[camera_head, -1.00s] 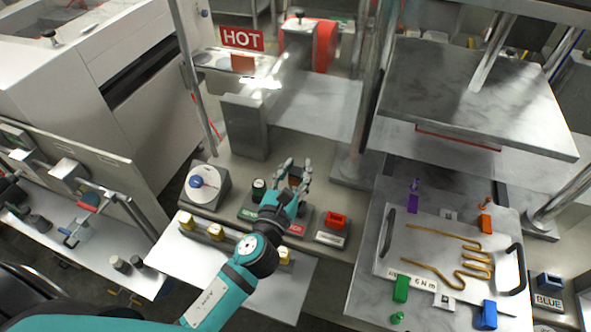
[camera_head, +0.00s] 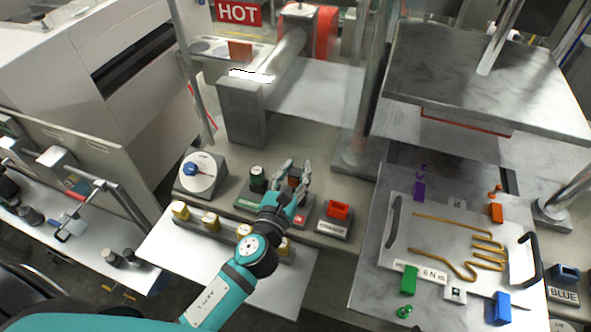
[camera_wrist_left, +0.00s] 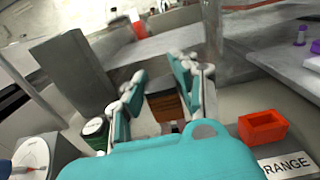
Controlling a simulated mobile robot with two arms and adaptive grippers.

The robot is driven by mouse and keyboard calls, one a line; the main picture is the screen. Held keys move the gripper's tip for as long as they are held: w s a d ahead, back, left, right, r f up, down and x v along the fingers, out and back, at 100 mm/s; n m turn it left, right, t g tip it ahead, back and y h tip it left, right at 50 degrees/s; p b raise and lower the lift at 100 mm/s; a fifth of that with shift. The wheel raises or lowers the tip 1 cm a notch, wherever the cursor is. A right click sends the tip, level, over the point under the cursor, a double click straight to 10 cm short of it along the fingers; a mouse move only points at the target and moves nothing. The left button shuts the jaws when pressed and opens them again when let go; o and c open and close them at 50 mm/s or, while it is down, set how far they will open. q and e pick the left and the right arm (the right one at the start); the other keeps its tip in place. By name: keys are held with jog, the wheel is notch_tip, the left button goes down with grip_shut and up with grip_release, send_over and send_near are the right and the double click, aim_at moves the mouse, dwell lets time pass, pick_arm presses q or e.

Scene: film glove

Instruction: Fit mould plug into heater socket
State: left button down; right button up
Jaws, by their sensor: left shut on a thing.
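My left gripper (camera_head: 290,178) is over the small panel with green and red labels. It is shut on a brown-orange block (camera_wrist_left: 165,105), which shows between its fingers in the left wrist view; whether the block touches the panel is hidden. To its right, an orange socket (camera_head: 338,210) stands on a plate whose label shows "RANGE" in the wrist view. A blue socket (camera_head: 566,272) labelled BLUE is at far right. The mould plate (camera_head: 400,238) carries orange (camera_head: 496,212), blue (camera_head: 502,309), green (camera_head: 409,281) and purple (camera_head: 419,191) blocks near its corners. My right gripper is not in view.
A dial (camera_head: 201,175) and a green-based black knob (camera_head: 258,178) stand left of the gripper.

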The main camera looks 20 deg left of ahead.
aim_at(294, 186)
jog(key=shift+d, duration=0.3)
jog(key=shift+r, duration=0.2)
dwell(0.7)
pick_arm(q)
jog(key=shift+p, duration=0.3)
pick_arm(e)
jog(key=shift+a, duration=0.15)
pick_arm(q)
jog(key=shift+f+b, duration=1.65)
jog(key=shift+f, duration=0.2)
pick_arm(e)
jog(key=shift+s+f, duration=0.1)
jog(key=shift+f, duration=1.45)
pick_arm(q)
jog(key=c, duration=1)
grip_release()
jog(key=shift+o, duration=0.2)
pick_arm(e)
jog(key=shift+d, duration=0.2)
pick_arm(q)
notch_tip(294, 186, up, 10)
jog(key=shift+r, duration=0.1)
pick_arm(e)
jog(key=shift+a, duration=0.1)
